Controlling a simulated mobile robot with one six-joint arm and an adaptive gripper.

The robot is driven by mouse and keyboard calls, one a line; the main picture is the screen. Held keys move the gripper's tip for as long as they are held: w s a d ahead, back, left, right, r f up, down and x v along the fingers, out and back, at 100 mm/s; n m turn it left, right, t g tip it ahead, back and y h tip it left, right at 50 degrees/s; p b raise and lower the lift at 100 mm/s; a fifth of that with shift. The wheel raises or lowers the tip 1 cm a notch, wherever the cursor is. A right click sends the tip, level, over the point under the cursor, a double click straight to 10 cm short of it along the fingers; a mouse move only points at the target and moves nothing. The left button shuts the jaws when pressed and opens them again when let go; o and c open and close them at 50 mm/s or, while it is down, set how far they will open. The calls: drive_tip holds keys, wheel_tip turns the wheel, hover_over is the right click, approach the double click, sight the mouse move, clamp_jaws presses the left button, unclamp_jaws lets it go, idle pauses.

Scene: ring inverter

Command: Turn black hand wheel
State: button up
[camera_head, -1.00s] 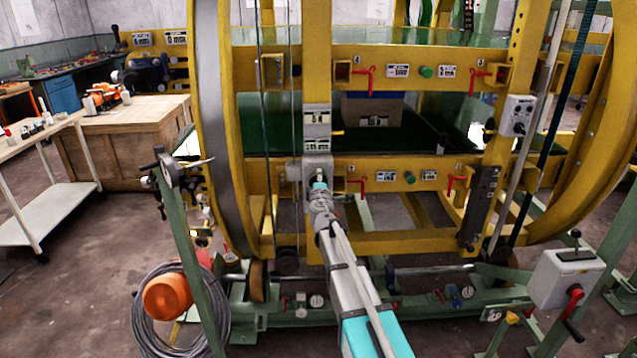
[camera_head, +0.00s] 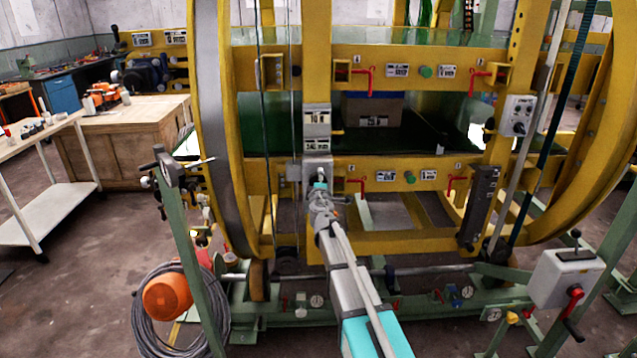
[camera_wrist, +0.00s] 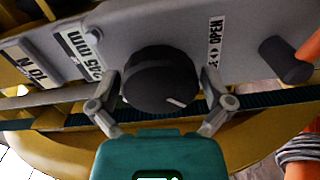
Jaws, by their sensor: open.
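The black hand wheel (camera_wrist: 158,82) is a round knob with a white mark at its lower right. It sits on a grey panel (camera_wrist: 185,35) in the wrist view. My gripper (camera_wrist: 161,90) is open, with one finger to the left and one to the right of the wheel. The fingertips are close to its sides; I cannot tell whether they touch. In the head view my gripper (camera_head: 321,202) is at the grey box on the yellow frame's post, and the wheel cannot be made out there.
A black cylindrical handle (camera_wrist: 286,60) sticks out right of the wheel, near an orange object (camera_wrist: 309,62). A dark ribbed belt (camera_wrist: 262,102) runs behind the fingers. Red levers (camera_head: 357,186) stand on the yellow crossbar. A green post (camera_head: 188,255) with coiled cable stands left of my arm.

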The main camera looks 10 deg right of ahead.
drive_tip(key=shift+s, duration=0.1)
drive_tip(key=s+a, duration=0.1)
drive_tip(key=s, duration=1)
drive_tip(key=shift+s+a, duration=0.15)
drive_tip(key=shift+s, duration=0.2)
drive_tip(key=s+d+f+m+g+h+p, duration=0.4)
drive_tip(key=s+d+m+g+h+p, duration=0.15)
drive_tip(key=s+d+m+g, duration=0.5)
drive_tip(key=s+a+f+m+g+y+p, duration=0.1)
drive_tip(key=s+a+m+g+y+p, duration=0.1)
drive_tip(key=s, duration=0.6)
drive_tip(key=s+a+f+m+g+y+p, duration=0.2)
drive_tip(key=s+a+g+y, duration=0.3)
drive_tip(key=s, duration=0.3)
drive_tip(key=shift+s+a+f+m+p, duration=0.3)
drive_tip(key=shift+s+a+m+p, duration=0.1)
drive_tip(key=shift+p, duration=0.35)
